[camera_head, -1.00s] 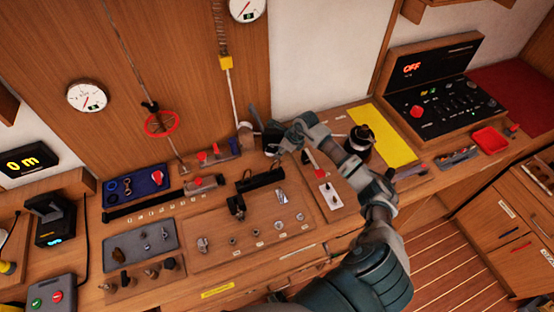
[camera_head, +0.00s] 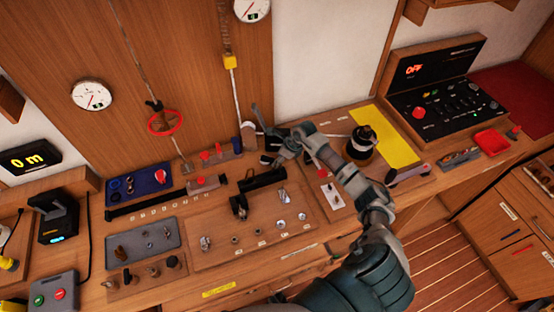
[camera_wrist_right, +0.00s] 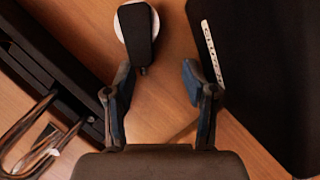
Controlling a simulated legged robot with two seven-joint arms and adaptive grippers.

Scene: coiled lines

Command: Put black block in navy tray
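The navy tray (camera_head: 140,185) lies at the back left of the bench, with a red-handled item and small ring-like items in it. My right gripper (camera_head: 279,158) is at the back middle of the bench, beside a small black object (camera_head: 270,143); I cannot tell if this is the black block. In the right wrist view the gripper (camera_wrist_right: 160,85) is open with nothing between its fingers. A large black shape with a white label strip (camera_wrist_right: 265,80) fills the right side there, apart from the fingers. My left gripper is not in view.
A black lever on a white disc (camera_wrist_right: 136,35) is ahead of the fingers. A black clamp-like fixture (camera_head: 262,182) stands on the wooden board nearer the front.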

